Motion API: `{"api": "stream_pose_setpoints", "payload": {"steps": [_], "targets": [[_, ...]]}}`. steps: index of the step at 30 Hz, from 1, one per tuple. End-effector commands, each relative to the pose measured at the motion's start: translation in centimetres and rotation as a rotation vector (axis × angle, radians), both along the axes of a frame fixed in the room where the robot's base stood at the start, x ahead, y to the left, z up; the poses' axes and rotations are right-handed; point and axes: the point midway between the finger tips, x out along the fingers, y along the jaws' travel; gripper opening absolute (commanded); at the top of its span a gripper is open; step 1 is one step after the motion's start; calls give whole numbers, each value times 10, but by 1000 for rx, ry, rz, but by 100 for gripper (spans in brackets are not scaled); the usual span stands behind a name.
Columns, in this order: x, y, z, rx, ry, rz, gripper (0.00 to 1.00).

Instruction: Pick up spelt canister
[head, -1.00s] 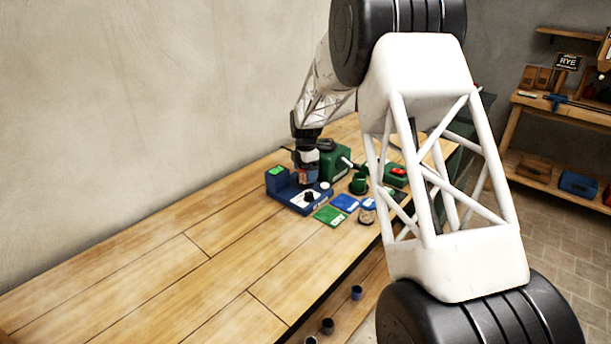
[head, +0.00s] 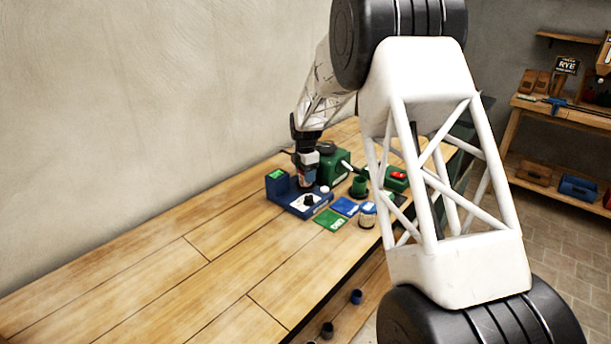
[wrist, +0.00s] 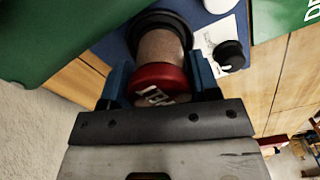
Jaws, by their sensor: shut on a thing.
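A canister with a red lid (wrist: 160,84) and a clear body of brownish grain (wrist: 160,48) is between the blue fingers of my gripper (wrist: 160,90) in the wrist view. The fingers are shut on it near the lid. White lettering on the lid is too blurred to read. The canister's far end meets a dark round ring over the blue device (head: 297,198); I cannot tell whether they touch. In the head view my gripper (head: 307,178) is over this device, and the canister is mostly hidden.
A green machine (head: 334,166) is close behind the gripper. Green (head: 330,219) and blue (head: 344,205) cards, a blue-lidded jar (head: 367,218), a green cup (head: 358,186) and a box with a red button (head: 397,176) are nearby. The wooden bench (head: 150,270) is clear at left.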

Motion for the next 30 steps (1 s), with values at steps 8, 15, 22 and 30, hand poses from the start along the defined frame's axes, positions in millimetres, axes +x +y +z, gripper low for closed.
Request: {"api": "stream_pose_setpoints", "payload": {"steps": [8,15,22,30], "targets": [[1,0,31,0,-3,0,21],[-29,-4,33,0,-2,0,21],[-64,-8,36,0,-1,0,21],[-106,-13,40,0,-1,0,21]]}}
